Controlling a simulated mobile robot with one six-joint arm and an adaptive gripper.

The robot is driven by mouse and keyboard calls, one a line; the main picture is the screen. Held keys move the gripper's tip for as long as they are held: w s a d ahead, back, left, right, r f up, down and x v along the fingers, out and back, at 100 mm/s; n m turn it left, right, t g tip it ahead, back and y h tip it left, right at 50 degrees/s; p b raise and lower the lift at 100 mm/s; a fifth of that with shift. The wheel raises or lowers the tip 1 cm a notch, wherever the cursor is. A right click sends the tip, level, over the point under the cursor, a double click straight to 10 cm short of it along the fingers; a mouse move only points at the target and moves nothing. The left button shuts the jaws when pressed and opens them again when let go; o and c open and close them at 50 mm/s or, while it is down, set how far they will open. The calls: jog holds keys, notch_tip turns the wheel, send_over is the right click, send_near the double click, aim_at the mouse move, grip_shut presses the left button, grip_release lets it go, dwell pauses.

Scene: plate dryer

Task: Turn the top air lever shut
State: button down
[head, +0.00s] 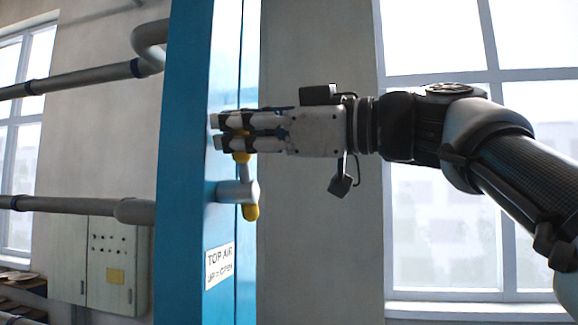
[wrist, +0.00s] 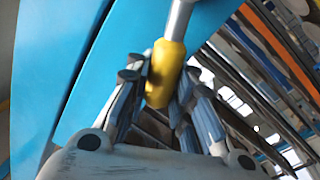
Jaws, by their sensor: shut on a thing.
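The top air lever (head: 245,170) stands roughly upright on a grey round stub (head: 236,192) on the side of the blue column. It is a grey rod with a yellow grip at its upper end and a yellow tip (head: 251,212) at the lower end. A white label (head: 219,265) below reads "TOP AIR" and "UP = OPEN". My gripper (head: 230,131) reaches in from the right and is shut on the upper yellow grip, which its fingers partly hide. In the wrist view the yellow grip (wrist: 165,70) sits between the two fingers (wrist: 159,85).
The blue column (head: 190,120) stands close beyond my fingertips. Grey pipes (head: 65,207) run to its left, with a grey control box (head: 107,265) behind. A wall and a large window (head: 450,230) lie behind my arm. Slatted racks (wrist: 255,60) show at right in the wrist view.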

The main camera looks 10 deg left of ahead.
jog(key=s+f+n+b, duration=0.1)
jog(key=b, duration=0.1)
jog(key=f+n+b, duration=0.1)
jog(key=n+b, duration=0.1)
jog(key=shift+s+a+f, duration=0.1)
jog(key=shift+s, duration=0.3)
jog(key=shift+s+a+f+n+g+y+b, duration=0.15)
jog(key=shift+s+f+n+g+b, duration=0.35)
jog(key=shift+f+n+b, duration=1)
jog(key=shift+s+d+f+n+g+y+b, duration=0.1)
jog(key=shift+s+f+n+g+y+b, duration=0.3)
jog(key=shift+n+b, duration=1.9)
jog(key=shift+s+a+f+n+g+y+b, duration=0.1)
jog(key=shift+s+f+n+g+b, duration=0.55)
jog(key=shift+f+n+b, duration=0.95)
jog(key=shift+s+r+n, duration=0.1)
jog(key=shift+r+n, duration=0.15)
jog(key=shift+n, duration=0.35)
jog(key=c, duration=1.8)
grip_release()
jog(key=shift+o, duration=1.2)
jog(key=shift+d+r, duration=0.1)
jog(key=shift+d, duration=0.2)
jog(key=shift+o, duration=0.8)
jog(key=shift+s+a, duration=0.1)
